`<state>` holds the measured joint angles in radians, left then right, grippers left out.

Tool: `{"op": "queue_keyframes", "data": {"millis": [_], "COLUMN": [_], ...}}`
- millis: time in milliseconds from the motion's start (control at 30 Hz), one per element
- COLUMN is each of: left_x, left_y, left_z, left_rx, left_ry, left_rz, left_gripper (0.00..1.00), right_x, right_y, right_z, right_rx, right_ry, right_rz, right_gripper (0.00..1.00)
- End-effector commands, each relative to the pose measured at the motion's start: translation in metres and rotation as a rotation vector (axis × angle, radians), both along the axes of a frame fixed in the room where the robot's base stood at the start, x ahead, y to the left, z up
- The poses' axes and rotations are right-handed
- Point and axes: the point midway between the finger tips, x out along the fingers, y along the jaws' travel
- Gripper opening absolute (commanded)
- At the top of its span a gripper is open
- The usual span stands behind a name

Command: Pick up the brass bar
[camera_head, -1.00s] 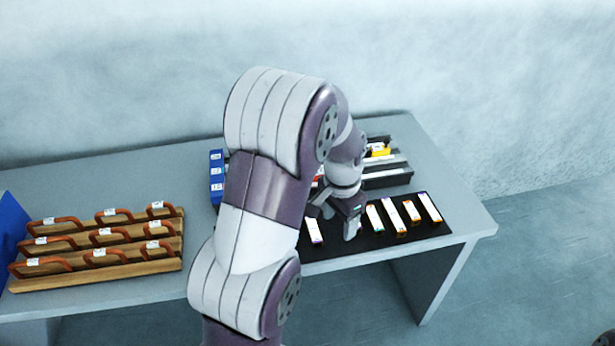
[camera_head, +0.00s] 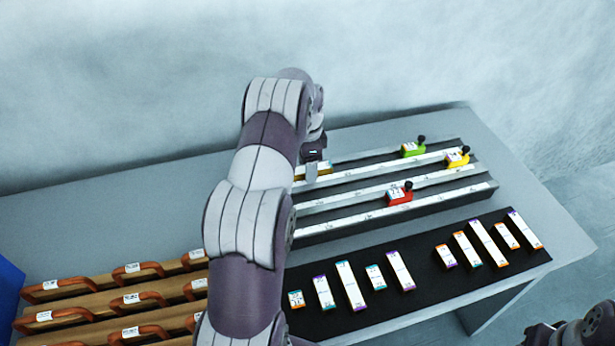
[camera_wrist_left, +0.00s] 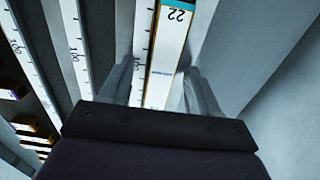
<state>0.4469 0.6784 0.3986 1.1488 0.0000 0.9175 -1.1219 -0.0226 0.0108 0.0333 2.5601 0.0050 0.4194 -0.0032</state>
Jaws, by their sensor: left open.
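The brass bar (camera_head: 299,174) lies at the left end of the farthest scale rail and is mostly hidden behind my left arm in the head view. In the left wrist view a bar (camera_wrist_left: 167,55) with brass-coloured edges, a white label reading 22 and a teal end lies between my fingers. My left gripper (camera_head: 315,165) is over it, open, with one finger on each side (camera_wrist_left: 160,88). A gap shows beside the bar, and I cannot tell whether either finger touches it.
Scale rails (camera_head: 440,200) carry green (camera_head: 412,149), yellow (camera_head: 457,159) and red (camera_head: 398,194) sliders with black knobs. A black mat (camera_head: 415,292) holds several labelled bars. A wooden rack (camera_head: 90,303) with orange handles is at left. The table's far right is clear.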

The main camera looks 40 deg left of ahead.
Motion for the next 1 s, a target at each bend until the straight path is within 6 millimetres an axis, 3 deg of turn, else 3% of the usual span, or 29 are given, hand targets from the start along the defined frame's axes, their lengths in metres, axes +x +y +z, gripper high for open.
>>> {"op": "queue_keyframes", "data": {"millis": [233,267,433,767,967,1000], "left_x": [0.000,0.000,0.000,0.001,0.001,0.001], "left_y": [0.000,0.000,0.000,0.001,0.001,0.000], "left_z": [-0.003,-0.003,-0.003,-0.001,0.017,0.027], "left_rx": [0.001,0.001,0.000,0.002,0.003,0.003], "left_ry": [-0.001,-0.001,-0.001,-0.004,-0.006,-0.005], "left_rz": [0.001,0.001,0.001,0.000,0.001,0.001], "left_gripper": [0.62,0.55,0.00,0.00,0.00,0.00], "right_x": [0.000,0.000,0.000,0.000,0.000,0.000], "right_y": [0.000,0.000,0.000,0.000,0.000,0.000], "right_z": [0.002,0.002,0.002,0.002,-0.001,0.006], "right_rx": [0.000,0.000,0.000,0.000,0.000,0.000], "right_ry": [0.000,0.000,0.000,0.000,0.000,0.000], "right_rz": [0.000,0.000,0.000,0.000,0.000,0.000], "right_gripper": [0.43,0.43,0.43,0.43,0.43,0.43]}}
